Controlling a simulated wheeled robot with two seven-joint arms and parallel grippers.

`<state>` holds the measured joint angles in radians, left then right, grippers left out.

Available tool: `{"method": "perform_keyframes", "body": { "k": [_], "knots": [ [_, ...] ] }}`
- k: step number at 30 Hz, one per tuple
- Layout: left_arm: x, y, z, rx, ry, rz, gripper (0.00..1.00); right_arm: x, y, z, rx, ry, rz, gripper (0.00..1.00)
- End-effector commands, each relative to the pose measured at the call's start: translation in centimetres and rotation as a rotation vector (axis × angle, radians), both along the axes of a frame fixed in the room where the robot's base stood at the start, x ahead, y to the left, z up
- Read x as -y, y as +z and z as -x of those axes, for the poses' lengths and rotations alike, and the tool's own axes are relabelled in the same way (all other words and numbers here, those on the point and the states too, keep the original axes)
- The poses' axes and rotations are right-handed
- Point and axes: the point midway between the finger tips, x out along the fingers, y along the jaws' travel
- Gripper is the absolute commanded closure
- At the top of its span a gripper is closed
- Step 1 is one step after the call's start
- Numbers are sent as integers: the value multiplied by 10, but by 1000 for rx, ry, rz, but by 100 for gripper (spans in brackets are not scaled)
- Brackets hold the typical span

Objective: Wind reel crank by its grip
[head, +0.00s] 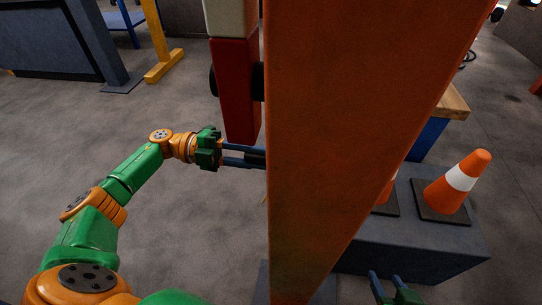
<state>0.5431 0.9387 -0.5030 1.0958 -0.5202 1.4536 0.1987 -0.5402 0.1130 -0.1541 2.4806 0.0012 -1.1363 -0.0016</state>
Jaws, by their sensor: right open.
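My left gripper (256,156) reaches in from the left, its blue fingers pointing right. Its fingertips run behind a large orange post, so whether they are closed is hidden. A small dark piece shows between the fingers; I cannot tell whether it is the crank grip. No reel or crank can be clearly made out. A red upright block (238,95) with black round parts at its sides hangs just above the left gripper. My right gripper (386,276) shows at the bottom edge, open and empty, well away from the left one.
The large orange post (350,120) fills the middle and blocks much of the view. A dark grey box (420,245) carries an orange-and-white cone (460,185) and a second, mostly hidden cone. A wooden-topped blue bench stands behind.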

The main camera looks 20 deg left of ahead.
Motion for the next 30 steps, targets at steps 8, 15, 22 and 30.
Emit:
{"method": "perform_keyframes", "body": {
  "k": [8, 15, 22, 30],
  "knots": [
    [-3, 1, -10, 171, 3, -39, 100, 0, -31, 0, 0, 0, 0, 50],
    [-3, 2, -11, 186, 3, -42, 100, 0, -34, 0, 0, 0, 0, 50],
    [-5, 4, -19, 345, 3, -79, 100, 0, -61, 0, 0, 0, 0, 50],
    [-5, 10, -20, 364, 3, -85, 100, 0, -59, 0, 0, 0, 0, 50]
  ]
}}
